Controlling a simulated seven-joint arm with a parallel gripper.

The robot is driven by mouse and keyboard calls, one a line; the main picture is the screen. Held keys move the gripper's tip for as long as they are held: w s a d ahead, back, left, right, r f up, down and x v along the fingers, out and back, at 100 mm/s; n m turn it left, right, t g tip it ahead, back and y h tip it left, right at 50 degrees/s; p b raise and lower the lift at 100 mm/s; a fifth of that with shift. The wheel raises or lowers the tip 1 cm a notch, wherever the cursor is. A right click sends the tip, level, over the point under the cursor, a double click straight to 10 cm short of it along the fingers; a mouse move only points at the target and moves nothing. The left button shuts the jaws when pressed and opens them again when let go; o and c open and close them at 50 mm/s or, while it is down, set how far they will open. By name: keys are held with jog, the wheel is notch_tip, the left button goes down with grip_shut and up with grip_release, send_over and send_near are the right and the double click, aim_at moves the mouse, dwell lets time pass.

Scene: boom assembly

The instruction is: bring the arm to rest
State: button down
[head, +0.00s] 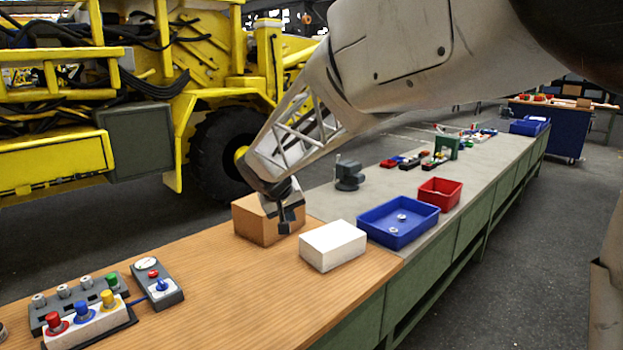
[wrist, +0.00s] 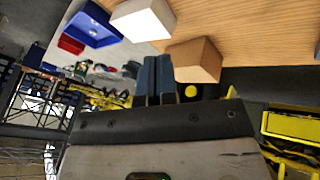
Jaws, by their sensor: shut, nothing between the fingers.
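My gripper (head: 289,219) is shut and empty. In the head view it hangs above the wooden bench top, in front of a tan cardboard box (head: 255,222) and to the left of a white box (head: 332,245); whether it touches the tan box I cannot tell. In the wrist view the dark fingers of my gripper (wrist: 153,75) stand side by side, next to the tan box (wrist: 195,60), with the white box (wrist: 142,20) beyond. My arm reaches in from the upper right of the head view.
A blue bin (head: 385,237) with small parts and a red bin (head: 440,193) stand on the grey bench section. A grey vise (head: 348,176) stands behind. A control panel with coloured knobs (head: 85,318) and a grey box with dials (head: 156,284) sit at left. The wooden bench's middle (head: 225,300) is clear.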

jog(key=s+d+r+m+g, duration=0.1)
jog(key=s+d+r, duration=0.1)
jog(key=s+d, duration=0.85)
jog(key=s+d+f+m+y, duration=0.1)
jog(key=s+d, duration=0.3)
jog(key=s, duration=0.6)
jog(key=s+d+f+m+g, duration=0.1)
jog(key=s+d+f, duration=0.2)
jog(key=s, duration=0.6)
jog(key=s+d+f+y, duration=0.1)
jog(key=s+d+f, duration=0.1)
jog(key=s+d, duration=0.4)
jog(key=s, duration=0.4)
jog(key=shift+s+d+m+g+y, duration=0.3)
jog(key=shift+m, duration=0.1)
dwell(0.5)
